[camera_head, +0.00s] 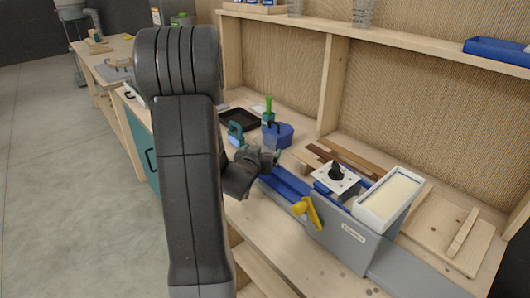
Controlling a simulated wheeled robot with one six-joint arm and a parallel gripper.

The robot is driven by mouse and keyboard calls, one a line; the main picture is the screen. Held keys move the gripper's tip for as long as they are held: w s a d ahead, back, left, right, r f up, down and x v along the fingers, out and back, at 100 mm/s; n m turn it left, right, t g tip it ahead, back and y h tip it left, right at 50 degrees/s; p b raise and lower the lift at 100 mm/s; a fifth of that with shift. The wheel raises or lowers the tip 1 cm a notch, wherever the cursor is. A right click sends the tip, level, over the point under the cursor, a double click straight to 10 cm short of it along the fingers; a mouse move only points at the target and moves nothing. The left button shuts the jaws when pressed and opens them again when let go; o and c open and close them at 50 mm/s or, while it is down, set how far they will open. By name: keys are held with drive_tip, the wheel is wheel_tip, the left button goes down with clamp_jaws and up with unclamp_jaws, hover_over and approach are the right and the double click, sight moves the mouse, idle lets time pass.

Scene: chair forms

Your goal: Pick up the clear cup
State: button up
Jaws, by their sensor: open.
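A clear, ribbed cup-like vessel (363,12) stands on the upper shelf, its top cut off by the picture edge. A second clear vessel (295,7) stands on the same shelf further left, also cut off. I cannot tell which of them is the clear cup. My gripper (268,157) is low over the workbench, well below and left of these vessels. It is open, small in the view and partly hidden by my arm. It is apart from both vessels.
The wooden shelf (430,47) runs above the bench, with a blue tray (497,51) at right. On the bench are a grey machine (335,240), a white-and-blue box (389,199), a blue container (278,136) and a black tray (238,120). Open floor (60,180) lies at left.

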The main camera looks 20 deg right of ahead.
drive_tip(key=shift+w+a+p+x, duration=0.15)
drive_tip(key=shift+p+x, duration=0.25)
drive_tip(key=shift+x, duration=1.05)
drive_tip(key=shift+w+a+p+x, duration=0.1)
drive_tip(key=shift+p+x, duration=0.25)
drive_tip(key=shift+x, duration=1.1)
drive_tip(key=shift+r, duration=0.15)
drive_tip(key=c, duration=0.9)
